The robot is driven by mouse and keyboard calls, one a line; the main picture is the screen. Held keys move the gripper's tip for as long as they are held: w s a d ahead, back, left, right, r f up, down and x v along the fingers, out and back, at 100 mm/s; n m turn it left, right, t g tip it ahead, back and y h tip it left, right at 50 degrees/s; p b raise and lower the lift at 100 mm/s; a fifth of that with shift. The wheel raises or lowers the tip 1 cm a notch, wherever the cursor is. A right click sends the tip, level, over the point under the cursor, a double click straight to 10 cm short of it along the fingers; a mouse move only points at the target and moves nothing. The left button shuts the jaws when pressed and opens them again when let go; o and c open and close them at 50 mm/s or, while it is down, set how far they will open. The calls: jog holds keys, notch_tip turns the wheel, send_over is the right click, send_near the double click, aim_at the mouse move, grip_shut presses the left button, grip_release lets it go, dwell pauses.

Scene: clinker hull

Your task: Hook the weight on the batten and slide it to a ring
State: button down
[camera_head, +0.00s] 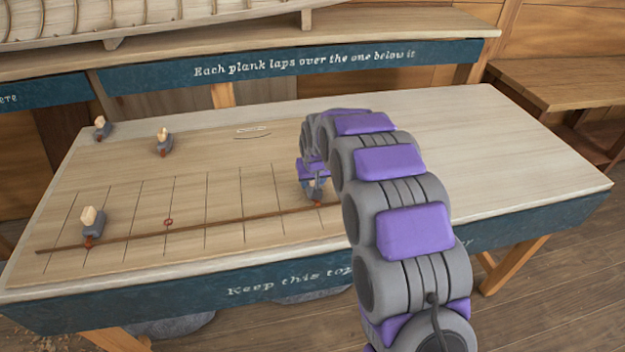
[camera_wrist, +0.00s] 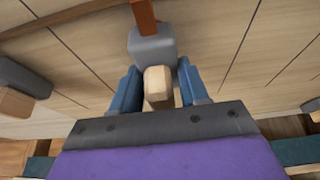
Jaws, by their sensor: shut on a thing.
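A long thin brown batten (camera_head: 205,225) lies across the lined board. My gripper (camera_head: 316,183) is near its right end, shut on a weight (camera_wrist: 153,47). This weight has a grey body, a pale wooden knob (camera_wrist: 158,85) between my blue fingers, and a red-brown hook (camera_wrist: 145,14) pointing away from me. In the head view the hook appears at the batten; I cannot tell whether it touches. A small red ring (camera_head: 168,222) sits at the batten left of my gripper. Another weight (camera_head: 92,228) stands at the batten's left end.
Two more weights, one at the back left (camera_head: 102,130) and one beside it (camera_head: 163,143), stand on the board's far side. A further grey weight (camera_wrist: 22,76) shows at the left in the wrist view. The bench top (camera_head: 500,150) is clear right of my arm.

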jog(key=shift+d, duration=0.65)
jog(key=shift+a+f, duration=0.35)
jog(key=shift+a, duration=0.2)
jog(key=shift+d, duration=0.4)
jog(key=shift+w+a, duration=0.1)
jog(key=shift+a, duration=0.1)
jog(key=shift+w+a+p, duration=0.25)
jog(key=shift+w+p, duration=0.05)
jog(key=shift+w+a+f+p, duration=0.1)
jog(key=shift+w+p, duration=0.1)
jog(key=shift+w, duration=0.15)
jog(key=shift+w+a+p, duration=0.1)
jog(key=shift+w+p, duration=0.05)
jog(key=shift+w, duration=0.15)
jog(key=shift+w+a, duration=0.35)
jog(key=shift+w, duration=0.25)
jog(key=shift+w+a+p, duration=0.25)
jog(key=shift+w+p, duration=0.05)
jog(key=shift+p, duration=0.05)
